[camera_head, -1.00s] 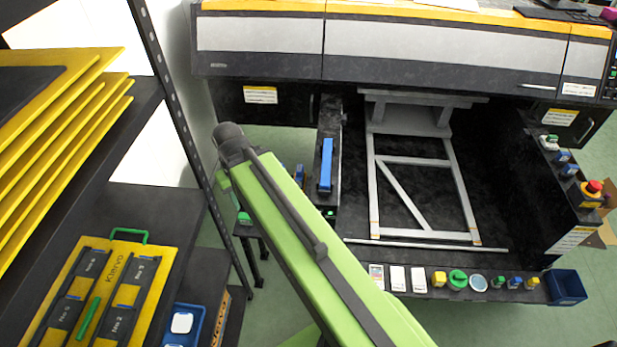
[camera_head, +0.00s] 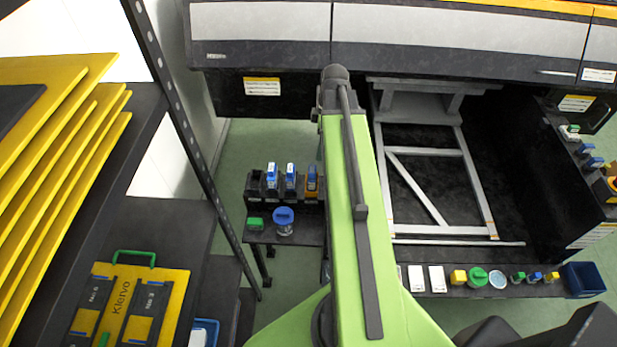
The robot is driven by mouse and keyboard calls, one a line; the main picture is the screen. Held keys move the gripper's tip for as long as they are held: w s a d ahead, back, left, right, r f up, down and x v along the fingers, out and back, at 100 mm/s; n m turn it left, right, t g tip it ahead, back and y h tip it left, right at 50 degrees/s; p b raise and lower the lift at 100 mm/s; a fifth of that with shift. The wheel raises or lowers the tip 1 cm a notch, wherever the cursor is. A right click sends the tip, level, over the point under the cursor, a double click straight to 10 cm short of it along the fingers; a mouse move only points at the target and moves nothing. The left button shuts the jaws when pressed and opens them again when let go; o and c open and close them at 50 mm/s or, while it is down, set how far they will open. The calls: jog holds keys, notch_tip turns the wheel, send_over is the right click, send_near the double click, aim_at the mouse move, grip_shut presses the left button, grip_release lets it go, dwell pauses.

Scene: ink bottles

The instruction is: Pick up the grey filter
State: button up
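I cannot pick out the grey filter for certain. A round pale disc with a teal rim (camera_head: 498,280) lies on the front ledge of the machine, between a green-lidded item (camera_head: 477,277) and a small green-capped bottle (camera_head: 518,279). It is too small to tell whether it is the filter. My green arm rises through the middle of the view and hides part of the machine's left side. My gripper is not clearly visible; a dark shape at the bottom right may be part of my arm.
A small dark side table (camera_head: 264,237) holds several bottles, a clear blue-lidded jar (camera_head: 284,222) and a green item (camera_head: 255,223). White boxes (camera_head: 437,279) stand on the ledge, with a blue bin (camera_head: 583,279) at its right end. A dark shelf (camera_head: 172,230) fills the left.

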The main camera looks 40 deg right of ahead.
aim_at(313, 169)
jog(key=f+b, duration=0.4)
jog(key=w+a+f+b, duration=0.1)
jog(key=f+b, duration=0.2)
jog(key=f, duration=0.1)
jog(key=f+b, duration=0.4)
jog(key=shift+w+a+f+b, duration=0.15)
jog(key=shift+w+a+b, duration=0.1)
jog(key=shift+a+b, duration=0.1)
jog(key=f+b, duration=0.5)
jog(key=shift+w, duration=0.3)
jog(key=shift+r, duration=0.1)
jog(key=c, duration=2)
jog(key=shift+o, duration=0.2)
notch_tip(313, 169, up, 10)
jog(key=p, duration=1)
jog(key=shift+r+p, duration=0.15)
jog(key=shift+p, duration=0.15)
